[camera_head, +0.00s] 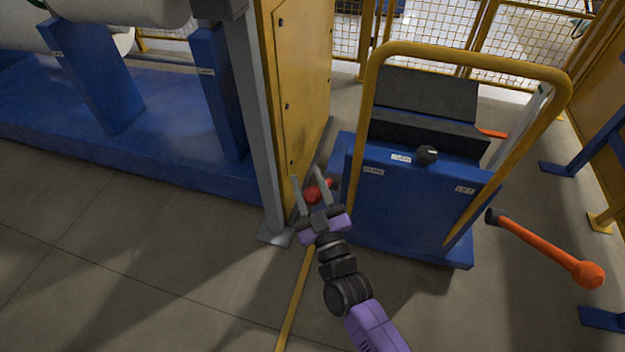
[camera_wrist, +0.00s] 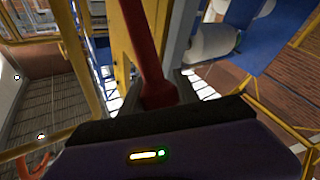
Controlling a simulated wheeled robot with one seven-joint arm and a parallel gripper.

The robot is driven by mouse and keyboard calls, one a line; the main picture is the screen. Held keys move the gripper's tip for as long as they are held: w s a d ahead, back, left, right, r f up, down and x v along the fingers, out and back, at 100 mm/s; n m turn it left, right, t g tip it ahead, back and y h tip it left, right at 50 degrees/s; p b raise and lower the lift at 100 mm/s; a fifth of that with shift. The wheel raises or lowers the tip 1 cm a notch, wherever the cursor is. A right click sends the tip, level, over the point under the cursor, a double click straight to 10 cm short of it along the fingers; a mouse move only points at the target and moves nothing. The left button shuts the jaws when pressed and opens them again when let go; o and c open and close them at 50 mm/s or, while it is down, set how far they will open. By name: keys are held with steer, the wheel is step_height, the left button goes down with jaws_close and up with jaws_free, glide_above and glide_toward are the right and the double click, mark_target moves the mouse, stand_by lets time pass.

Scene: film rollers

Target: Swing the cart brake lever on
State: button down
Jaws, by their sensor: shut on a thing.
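The cart (camera_head: 420,205) is blue with a yellow push frame, and it stands right of centre in the head view. Its brake lever (camera_head: 314,193) is red and shows at the cart's left side, low beside the yellow cabinet. My gripper (camera_head: 306,174) is shut on the red lever, with a finger on either side of it. In the wrist view the red lever (camera_wrist: 143,45) runs up from between the fingers (camera_wrist: 158,92). The lever's pivot is hidden in the head view. A small plate on the cart's left front seems to read brake (camera_head: 373,170).
A yellow cabinet (camera_head: 300,85) and a grey post (camera_head: 252,110) stand close left of my gripper. A black knob (camera_head: 427,155) is on the cart's front. The floor at front left is clear.

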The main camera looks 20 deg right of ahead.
steer(key=s+a+f+n+t+y+b, duration=0.2)
steer(key=s+a+f+n+t+b, duration=0.1)
steer(key=f+b, duration=0.6)
steer(key=shift+s+a+f+n+y+b, duration=0.3)
steer(key=shift+s+a+b, duration=0.2)
steer(key=shift+s+b, duration=1)
steer(key=shift+w, duration=0.25)
steer(key=c, duration=0.9)
jaws_free()
steer(key=shift+a+f, duration=0.1)
steer(key=shift+c, duration=0.2)
steer(key=shift+o, duration=0.2)
steer(key=v, duration=0.7)
steer(key=shift+s+p, duration=0.35)
steer(key=shift+s, duration=0.05)
steer(key=shift+f, duration=0.1)
